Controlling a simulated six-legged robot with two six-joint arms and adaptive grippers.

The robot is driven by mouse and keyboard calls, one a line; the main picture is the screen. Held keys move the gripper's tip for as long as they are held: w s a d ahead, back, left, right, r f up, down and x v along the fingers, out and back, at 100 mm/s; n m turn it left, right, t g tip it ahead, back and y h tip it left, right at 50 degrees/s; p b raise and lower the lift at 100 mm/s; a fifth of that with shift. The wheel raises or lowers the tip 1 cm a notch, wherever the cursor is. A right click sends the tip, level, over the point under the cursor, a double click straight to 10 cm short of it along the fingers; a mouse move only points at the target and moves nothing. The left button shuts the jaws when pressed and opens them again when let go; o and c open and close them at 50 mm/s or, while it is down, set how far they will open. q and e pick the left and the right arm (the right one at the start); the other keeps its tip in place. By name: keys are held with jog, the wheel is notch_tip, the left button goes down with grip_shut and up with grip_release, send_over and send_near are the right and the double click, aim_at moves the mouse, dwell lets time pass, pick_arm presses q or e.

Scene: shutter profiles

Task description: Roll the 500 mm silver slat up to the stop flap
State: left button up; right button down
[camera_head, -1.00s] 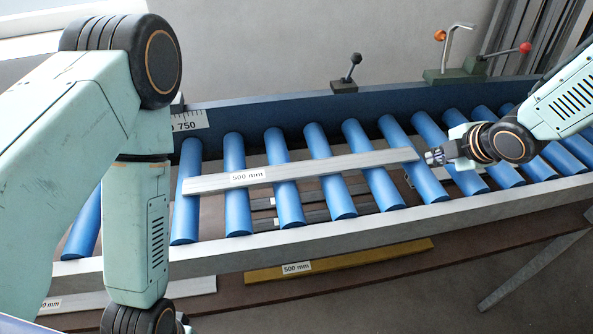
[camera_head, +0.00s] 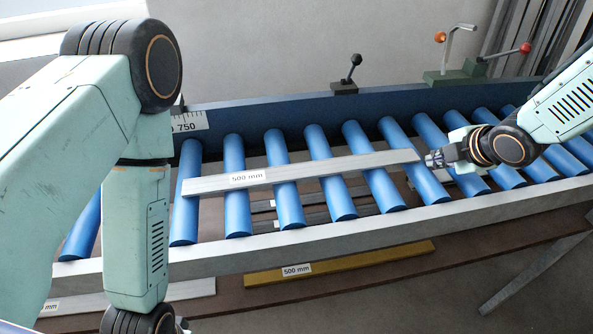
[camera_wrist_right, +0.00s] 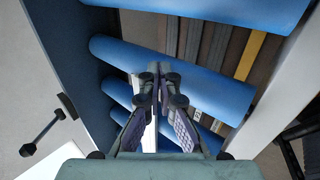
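The silver slat (camera_head: 305,172), labelled 500 mm, lies lengthwise across several blue rollers. Its right end is just left of the fingertips of my right gripper (camera_head: 431,159). In the right wrist view the fingers (camera_wrist_right: 155,72) meet at their tips, with the pale slat (camera_wrist_right: 149,138) showing between and behind them. The right gripper looks shut with nothing between its tips; I cannot tell whether it touches the slat's end. My left arm comes in from the left, and its gripper is out of the picture. I cannot make out the stop flap for sure.
A blue back rail (camera_head: 270,113) carries a black-knobbed lever (camera_head: 350,73) and a green block with a red-knobbed lever (camera_head: 497,57). A scale plate reading 750 (camera_head: 189,122) is partly behind my left arm. A gold 500 mm slat (camera_head: 350,264) lies on the lower shelf.

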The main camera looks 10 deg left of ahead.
jog(key=shift+s+a+f, duration=0.3)
jog(key=shift+s, duration=0.1)
jog(key=shift+s+a, duration=0.2)
jog(key=shift+a, duration=0.15)
jog(key=shift+s+a+b, duration=0.1)
jog(key=shift+a+b, duration=0.3)
